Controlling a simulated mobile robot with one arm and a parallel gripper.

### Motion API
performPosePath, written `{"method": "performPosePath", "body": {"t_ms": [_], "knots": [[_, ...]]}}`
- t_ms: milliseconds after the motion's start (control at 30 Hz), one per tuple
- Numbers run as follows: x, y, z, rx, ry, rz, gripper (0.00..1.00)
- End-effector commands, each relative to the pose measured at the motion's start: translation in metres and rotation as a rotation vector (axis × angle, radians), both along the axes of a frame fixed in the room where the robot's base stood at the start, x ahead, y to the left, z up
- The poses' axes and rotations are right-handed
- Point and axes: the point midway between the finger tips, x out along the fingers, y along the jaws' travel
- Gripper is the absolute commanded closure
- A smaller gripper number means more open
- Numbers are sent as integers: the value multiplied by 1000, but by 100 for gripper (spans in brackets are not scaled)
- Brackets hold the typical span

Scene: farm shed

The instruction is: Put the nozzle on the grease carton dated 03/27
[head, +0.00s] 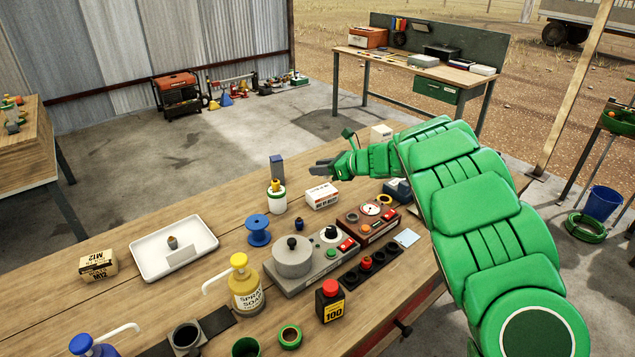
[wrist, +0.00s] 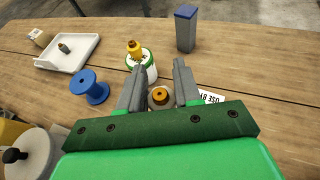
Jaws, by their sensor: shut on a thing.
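My gripper (wrist: 158,78) is shut on a small round nozzle (wrist: 160,96), grey-brown with a brass-orange centre, between its fingers. In the head view, my gripper (head: 321,168) is above the table, just over a white carton (head: 322,196) with red print. In the wrist view, a white carton (wrist: 211,97) printed "USE BY" shows partly behind the right finger; its date is hidden. No date is readable on either carton.
A white-green tub with a yellow top (head: 276,197) and a blue-grey post (head: 277,168) stand left of my gripper. A blue spool (head: 258,230), a grey device (head: 300,262) and a white tray (head: 173,262) are nearer. An M12 box (head: 98,264) is far left.

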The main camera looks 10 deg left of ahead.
Motion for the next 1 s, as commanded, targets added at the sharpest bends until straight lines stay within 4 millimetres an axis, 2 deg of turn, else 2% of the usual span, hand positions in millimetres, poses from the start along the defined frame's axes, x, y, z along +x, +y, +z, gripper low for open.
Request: {"method": "performPosePath", "body": {"t_ms": [167,600,833,1000], "knots": [[16,6,-6,2,-3,4,95],[44,14,-42,2,-1,2,95],[55,17,-58,2,1,4,95],[60,17,-62,2,-1,2,95]]}}
